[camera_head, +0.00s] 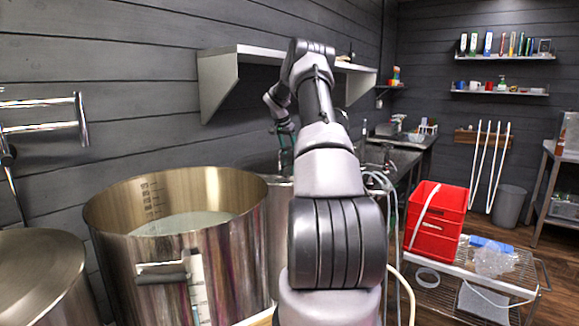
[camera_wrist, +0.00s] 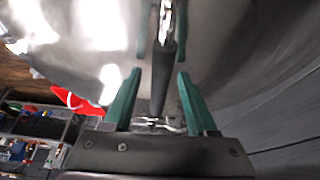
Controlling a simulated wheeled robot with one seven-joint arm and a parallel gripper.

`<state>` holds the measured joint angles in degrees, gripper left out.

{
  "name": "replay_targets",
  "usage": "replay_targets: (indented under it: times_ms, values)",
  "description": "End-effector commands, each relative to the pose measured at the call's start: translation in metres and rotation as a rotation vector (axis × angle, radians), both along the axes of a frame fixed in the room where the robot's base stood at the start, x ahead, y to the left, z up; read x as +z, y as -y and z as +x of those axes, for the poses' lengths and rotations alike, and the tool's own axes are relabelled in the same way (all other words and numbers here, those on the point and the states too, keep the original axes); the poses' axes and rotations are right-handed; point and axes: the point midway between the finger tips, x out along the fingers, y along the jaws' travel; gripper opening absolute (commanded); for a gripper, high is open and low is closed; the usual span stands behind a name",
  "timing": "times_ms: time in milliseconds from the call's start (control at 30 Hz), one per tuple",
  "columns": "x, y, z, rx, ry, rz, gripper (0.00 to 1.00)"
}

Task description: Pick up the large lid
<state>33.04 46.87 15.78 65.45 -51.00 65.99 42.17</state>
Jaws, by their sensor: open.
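In the wrist view, a large shiny steel surface, which looks like the large lid (camera_wrist: 230,40), fills much of the picture. A dark bar-like handle (camera_wrist: 160,85) stands out against it. My gripper (camera_wrist: 158,73) is open, with one green finger on each side of the handle and a visible gap on both sides. The fingers' reflections show in the steel. In the head view my gripper (camera_head: 284,150) is behind my arm, near the wall below the shelf. A steel vessel (camera_head: 279,205) shows partly below it. My arm hides most of this spot, and the lid is not clear there.
A large open steel pot (camera_head: 240,245) holding pale liquid stands left of my arm. Another steel vessel (camera_head: 40,270) is at far left. A wall shelf (camera_head: 222,80) hangs above my gripper. A red crate (camera_head: 436,218) sits on a wire cart (camera_head: 470,275) at right.

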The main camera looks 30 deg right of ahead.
Motion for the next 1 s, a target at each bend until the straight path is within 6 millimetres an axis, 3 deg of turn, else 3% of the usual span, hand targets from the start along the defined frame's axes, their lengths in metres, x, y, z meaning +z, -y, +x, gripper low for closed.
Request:
replay_targets:
  times_ms: [867,1000]
  values:
    - [-0.0041,-0.0004,-0.0001,0.0,0.0,0.0,0.58]
    - [-0.004,-0.0002,-0.0002,0.0,0.0,-0.001,0.08]
